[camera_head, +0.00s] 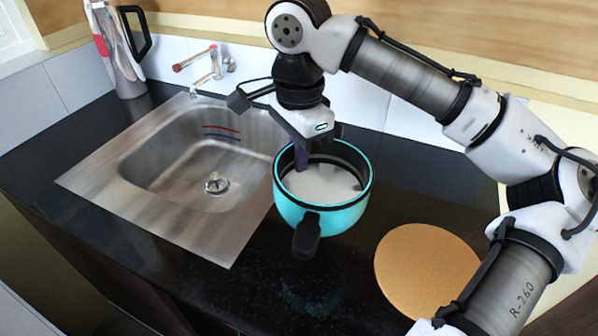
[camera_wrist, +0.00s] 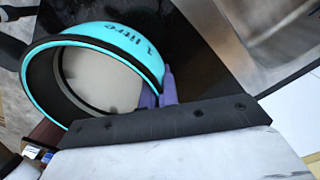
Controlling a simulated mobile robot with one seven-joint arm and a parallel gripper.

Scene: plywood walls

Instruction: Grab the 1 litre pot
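A turquoise pot (camera_head: 325,214) with a black inner rim and black handle (camera_head: 306,237) shows in the head view, right of the sink, with its handle towards me. A turquoise reflection lies on the counter below it, apart from its base, so it appears raised. In the wrist view the pot (camera_wrist: 88,32) bears the marking "1 litre". My gripper (camera_head: 302,157) reaches down at its rim. In the wrist view the purple fingers (camera_wrist: 160,88) straddle the pot's wall, one inside and one outside, and look closed on it. The fingertips are partly hidden.
A steel sink (camera_head: 110,181) is set in the black counter (camera_head: 215,290) on the left, with a tap (camera_head: 212,65) behind it. A round cork mat (camera_head: 428,265) lies on the right. A metal jug (camera_head: 118,55) stands in the back left corner by the wall.

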